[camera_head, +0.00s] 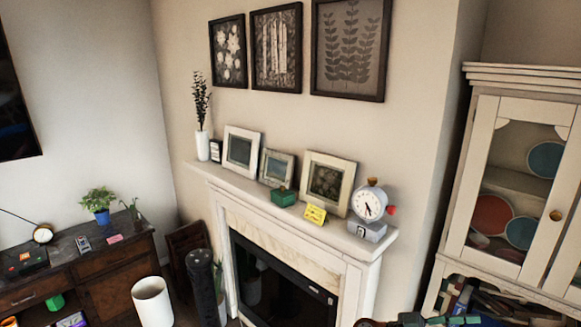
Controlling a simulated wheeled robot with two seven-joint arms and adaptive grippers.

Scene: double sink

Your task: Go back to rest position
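Neither of my grippers shows in the head view, so I cannot see whether they are open, shut or holding anything. The task names no object. No sink is visible; the view is of a room with a white mantel (290,215) over a dark fireplace (275,285).
Picture frames, a green box (284,197), a yellow card (315,214) and a white clock (369,203) stand on the mantel. A dark desk (110,262) is at left, beside a white bin (152,301) and dark upright column (202,285). A glass-door cabinet (484,158) is at right.

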